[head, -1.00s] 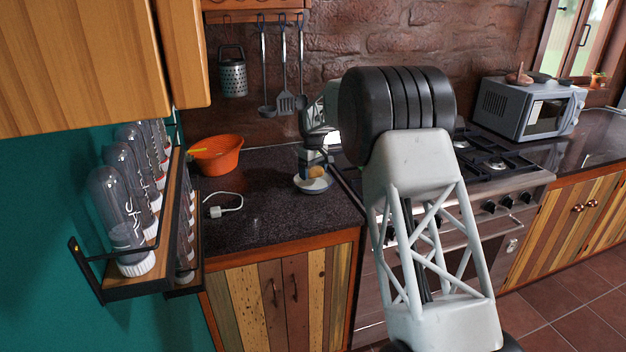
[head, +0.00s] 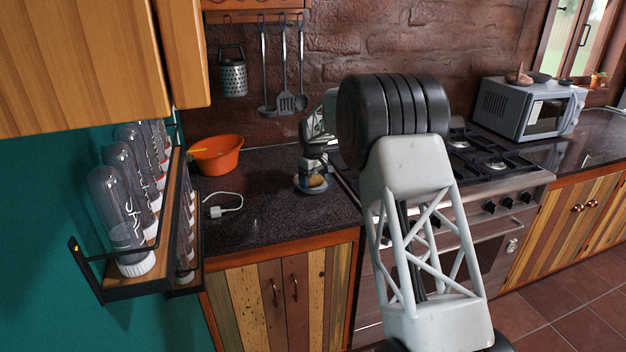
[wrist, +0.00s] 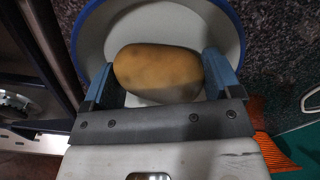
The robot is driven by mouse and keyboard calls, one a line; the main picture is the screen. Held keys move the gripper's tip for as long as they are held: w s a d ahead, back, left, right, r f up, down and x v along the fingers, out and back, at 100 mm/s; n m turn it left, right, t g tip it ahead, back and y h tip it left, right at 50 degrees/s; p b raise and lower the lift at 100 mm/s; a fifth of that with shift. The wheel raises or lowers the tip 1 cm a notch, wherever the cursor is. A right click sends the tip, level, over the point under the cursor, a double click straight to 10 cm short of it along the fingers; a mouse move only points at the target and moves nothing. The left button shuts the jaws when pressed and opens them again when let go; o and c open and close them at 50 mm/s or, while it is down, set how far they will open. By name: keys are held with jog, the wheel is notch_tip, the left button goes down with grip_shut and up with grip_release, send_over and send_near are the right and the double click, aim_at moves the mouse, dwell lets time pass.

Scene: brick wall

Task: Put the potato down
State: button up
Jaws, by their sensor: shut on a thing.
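The potato (wrist: 158,70) is tan and oval. In the wrist view it lies between the two blue fingertips of my gripper (wrist: 160,80), which is shut on it. Behind it is a white plate or bowl with a blue rim (wrist: 150,15), so the potato is over or in this dish. In the head view the potato (head: 317,181) shows small at the dish (head: 312,191) on the dark counter, with my gripper (head: 314,172) over it. I cannot tell whether the potato touches the dish.
An orange bowl (head: 216,155) stands at the back left of the counter (head: 270,215). A white charger with a cable (head: 222,210) lies at the left. The stove (head: 490,165) is to the right. A shelf with glass-domed items (head: 125,225) juts out at the left.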

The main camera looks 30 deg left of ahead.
aim_at(313, 175)
jog(key=shift+f, duration=0.1)
jog(key=o, duration=0.9)
jog(key=shift+c, duration=0.2)
notch_tip(313, 175, up, 12)
dwell(0.4)
dwell(0.5)
